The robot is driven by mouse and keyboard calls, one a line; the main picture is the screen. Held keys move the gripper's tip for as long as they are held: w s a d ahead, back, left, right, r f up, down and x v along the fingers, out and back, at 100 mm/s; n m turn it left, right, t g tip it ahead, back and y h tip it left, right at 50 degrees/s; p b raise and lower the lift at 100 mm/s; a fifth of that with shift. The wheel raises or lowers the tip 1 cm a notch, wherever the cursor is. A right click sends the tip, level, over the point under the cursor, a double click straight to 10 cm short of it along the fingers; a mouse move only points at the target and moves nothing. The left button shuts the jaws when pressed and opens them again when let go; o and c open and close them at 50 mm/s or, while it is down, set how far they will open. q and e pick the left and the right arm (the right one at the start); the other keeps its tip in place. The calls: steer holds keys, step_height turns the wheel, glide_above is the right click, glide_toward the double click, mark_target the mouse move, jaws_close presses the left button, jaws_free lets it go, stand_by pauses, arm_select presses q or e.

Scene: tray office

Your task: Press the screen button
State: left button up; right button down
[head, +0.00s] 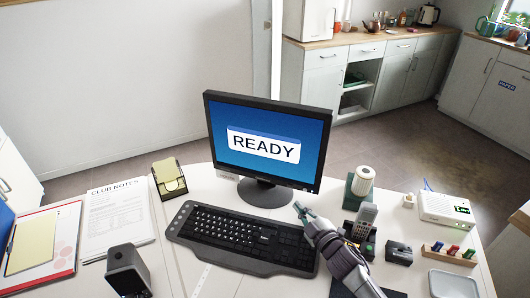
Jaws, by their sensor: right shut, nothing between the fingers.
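The monitor (267,112) stands on the desk behind the keyboard. Its screen is lit blue and shows a white panel with the word READY. The dark bezel runs around the screen; a button on it is too small to make out. My right gripper (299,209) is shut and empty. It is in front of the monitor's lower right part, above the right end of the keyboard, and looks apart from the screen. My left gripper is not in view.
The black keyboard (235,238) lies in front of the monitor. A phone (363,222), a white-topped canister (362,181) and a white router (446,209) stand to the right. A note holder (169,178), papers (118,215) and a dark box (127,270) are at left.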

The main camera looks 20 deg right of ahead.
mark_target(305, 190)
stand_by(0.5)
steer(key=shift+s+a+b, duration=0.65)
steer(key=shift+s+a, duration=0.35)
steer(key=shift+a, duration=0.2)
steer(key=shift+s+a+b, duration=0.35)
steer(key=shift+s, duration=0.45)
steer(key=w+d+b, duration=0.1)
steer(key=w+d, duration=0.1)
steer(key=w, duration=0.1)
steer(key=w+d+b, duration=0.1)
steer(key=w+d, duration=0.2)
steer(key=shift+w+d+f, duration=0.1)
steer(key=shift+w+d, duration=0.1)
steer(key=shift+w, duration=0.25)
steer(key=shift+d, duration=0.1)
stand_by(0.7)
